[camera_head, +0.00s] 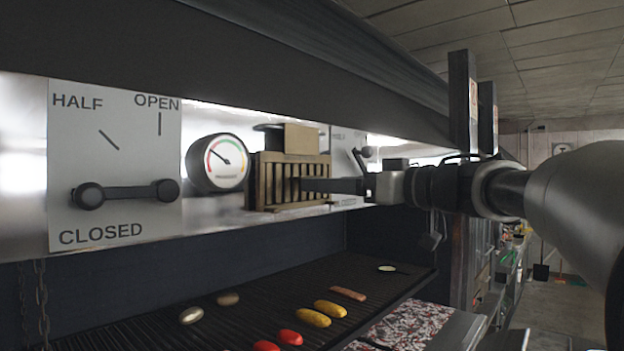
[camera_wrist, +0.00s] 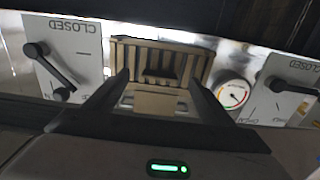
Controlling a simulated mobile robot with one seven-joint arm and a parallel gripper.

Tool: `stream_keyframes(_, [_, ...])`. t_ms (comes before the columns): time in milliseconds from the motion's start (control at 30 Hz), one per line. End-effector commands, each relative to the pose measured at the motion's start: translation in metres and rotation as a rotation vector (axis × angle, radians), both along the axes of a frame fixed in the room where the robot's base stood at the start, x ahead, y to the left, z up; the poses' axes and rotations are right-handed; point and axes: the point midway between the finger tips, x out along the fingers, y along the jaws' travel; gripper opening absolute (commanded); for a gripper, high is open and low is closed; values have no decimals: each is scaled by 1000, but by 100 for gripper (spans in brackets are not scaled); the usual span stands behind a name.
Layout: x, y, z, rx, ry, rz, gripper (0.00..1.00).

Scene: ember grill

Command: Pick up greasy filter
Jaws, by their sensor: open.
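The greasy filter (camera_head: 288,180) is a brownish slatted box with a tan tab on top. It sits on the metal ledge under the hood, right of the round gauge. In the wrist view the filter (camera_wrist: 188,62) appears upside down, straight ahead between the fingers. My gripper (camera_head: 308,185) reaches in from the right, its fingertips at the front of the filter. In the wrist view my gripper (camera_wrist: 161,82) has its two dark fingers spread apart, one toward each side of the filter. I cannot tell whether they touch it.
A gauge (camera_head: 217,163) and a lever plate (camera_head: 115,165) marked HALF, OPEN and CLOSED are left of the filter. A second lever plate (camera_head: 347,150) is close on its right. Below, a grill (camera_head: 150,318) holds several food items. The dark hood beam (camera_head: 300,75) hangs above.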

Motion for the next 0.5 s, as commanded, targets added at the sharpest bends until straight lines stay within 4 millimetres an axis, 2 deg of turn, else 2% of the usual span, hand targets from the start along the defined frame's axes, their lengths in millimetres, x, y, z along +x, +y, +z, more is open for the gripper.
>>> stream_keyframes(200, [17,25,11,1,1,3,77])
stream_keyframes(300, [26,35,9,1,1,3,77])
stream_keyframes(500, [30,40,9,0,0,1,77])
